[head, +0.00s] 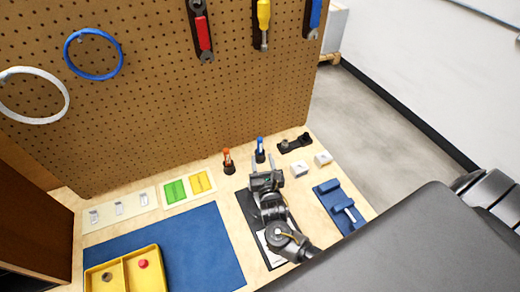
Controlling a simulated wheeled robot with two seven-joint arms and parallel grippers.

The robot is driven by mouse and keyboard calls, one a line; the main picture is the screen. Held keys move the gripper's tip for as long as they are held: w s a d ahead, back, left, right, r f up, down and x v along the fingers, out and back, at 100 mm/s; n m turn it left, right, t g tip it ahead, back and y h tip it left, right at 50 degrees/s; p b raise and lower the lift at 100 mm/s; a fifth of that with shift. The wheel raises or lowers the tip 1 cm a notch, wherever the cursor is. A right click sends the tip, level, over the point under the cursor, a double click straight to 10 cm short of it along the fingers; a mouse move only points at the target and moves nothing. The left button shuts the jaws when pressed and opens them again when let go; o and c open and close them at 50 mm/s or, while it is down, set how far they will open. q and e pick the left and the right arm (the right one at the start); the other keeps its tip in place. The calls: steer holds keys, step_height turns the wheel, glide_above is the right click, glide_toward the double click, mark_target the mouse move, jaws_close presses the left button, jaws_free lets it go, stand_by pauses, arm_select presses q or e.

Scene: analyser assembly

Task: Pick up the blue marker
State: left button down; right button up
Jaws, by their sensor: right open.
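The blue marker (260,144) stands upright in a small black holder (260,157) near the back of the table, by the pegboard. My right gripper (263,164) is open, with its two fingers pointing toward the back. The fingertips are just in front of the blue marker's holder in the picture; I cannot tell whether they touch it. An orange-red marker (226,155) stands in a similar black holder to the left. My left gripper is not in view.
A black clipboard (246,210) lies under my right arm. White blocks (299,169) and a blue fixture (341,205) are to the right. A blue mat (205,245) and a yellow tray (154,250) are at left. The pegboard (150,130) rises behind the table.

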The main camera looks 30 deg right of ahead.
mark_target(260, 145)
steer(key=x, duration=0.3)
steer(key=shift+w+d+f, duration=0.1)
steer(key=shift+w, duration=0.25)
steer(key=shift+w+d, duration=0.2)
steer(key=shift+w, duration=0.1)
steer(key=p+x, duration=0.1)
steer(key=x, duration=0.3)
steer(key=shift+w+d, duration=0.2)
steer(key=shift+d, duration=0.05)
jaws_close()
